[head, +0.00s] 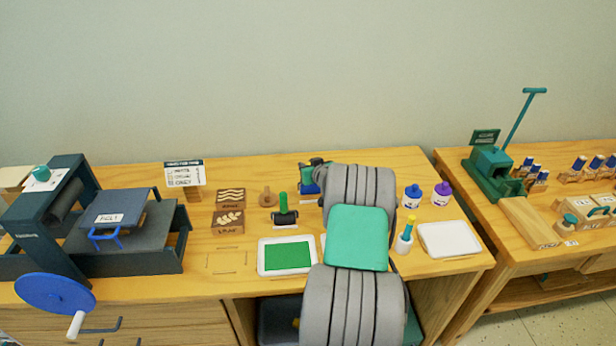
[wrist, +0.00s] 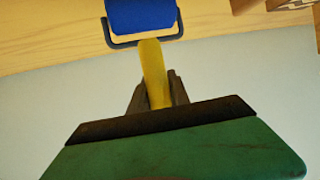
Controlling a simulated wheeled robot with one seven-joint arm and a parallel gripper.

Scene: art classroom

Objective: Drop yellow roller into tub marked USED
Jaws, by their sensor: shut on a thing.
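The yellow roller has a yellow handle (wrist: 153,70) and a blue drum (wrist: 142,15) in a dark wire frame in the wrist view. My gripper (wrist: 158,92) is shut on the handle, with dark fingers on both sides and the drum pointing away from the palm. In the head view my arm hides most of the gripper; a blue and dark patch (head: 308,182) beside the arm looks like the drum, above the back of the table. I see no tub marked USED; a dark tub-like shape (head: 277,322) under the table is partly hidden, with no readable label.
A second table (head: 547,262) stands right, across a gap.

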